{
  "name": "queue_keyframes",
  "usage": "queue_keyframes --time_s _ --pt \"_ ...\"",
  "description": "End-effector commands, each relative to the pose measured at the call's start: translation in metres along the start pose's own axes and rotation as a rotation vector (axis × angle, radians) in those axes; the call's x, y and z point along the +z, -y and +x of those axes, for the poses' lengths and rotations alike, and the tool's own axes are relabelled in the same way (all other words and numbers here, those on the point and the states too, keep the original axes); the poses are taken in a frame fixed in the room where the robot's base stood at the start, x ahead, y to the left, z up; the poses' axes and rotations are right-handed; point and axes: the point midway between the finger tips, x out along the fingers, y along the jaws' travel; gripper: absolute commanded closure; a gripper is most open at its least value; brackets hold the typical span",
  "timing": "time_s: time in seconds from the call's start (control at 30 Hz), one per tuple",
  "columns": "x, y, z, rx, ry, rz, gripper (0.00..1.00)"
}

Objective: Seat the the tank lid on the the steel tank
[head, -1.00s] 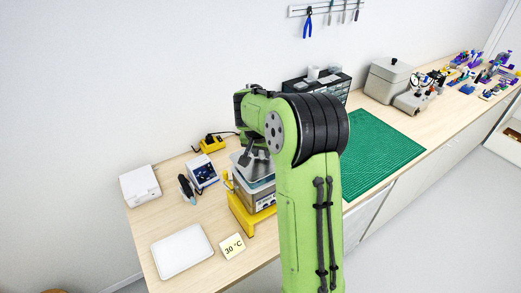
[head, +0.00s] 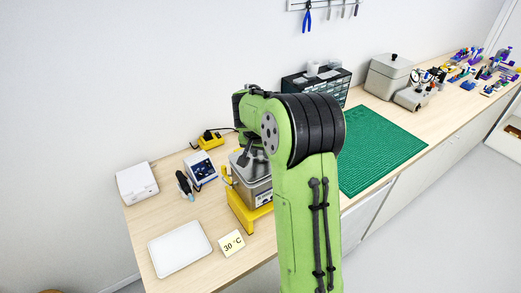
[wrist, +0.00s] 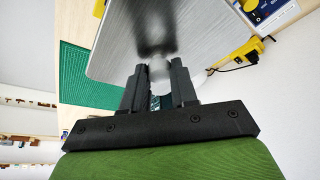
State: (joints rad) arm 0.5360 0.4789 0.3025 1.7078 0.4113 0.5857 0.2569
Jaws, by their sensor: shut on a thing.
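The steel tank (head: 261,194) stands on a yellow stand (head: 244,217) on the bench, partly hidden behind my arm. The grey tank lid (head: 241,169) lies over the tank's top, roughly level; part of it is hidden by my gripper and arm. In the wrist view the lid (wrist: 205,38) is a large brushed metal plate just beyond the fingers. My gripper (head: 254,157) is over the lid, and in the wrist view my gripper (wrist: 160,78) is shut on the lid's small knob. I cannot tell whether the lid's rim sits fully down all round.
A white tray (head: 180,249) and a "30 °C" card (head: 231,243) lie at the front left. A blue-and-white device (head: 201,168) and a white box (head: 137,183) stand left of the tank. A green mat (head: 385,150) lies to the right.

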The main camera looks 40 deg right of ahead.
Motion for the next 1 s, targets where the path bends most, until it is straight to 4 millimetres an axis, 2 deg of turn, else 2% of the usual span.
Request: queue_keyframes --time_s 0.03,0.2,0.5,0.53,0.7,1.0 --pt "0.0033 0.0001 0.0080 0.000 -0.001 0.000 1.00" --pt "0.0068 0.0003 0.0164 0.000 -0.001 -0.001 1.00" --pt "0.0054 0.0000 0.0138 0.000 -0.002 0.000 1.00" --pt "0.0053 0.0000 0.0137 0.000 -0.002 0.000 0.69" --pt "0.0054 0.0000 0.0136 0.000 -0.001 0.000 0.43" --pt "0.0056 0.0001 0.0119 0.000 -0.001 0.000 0.42"
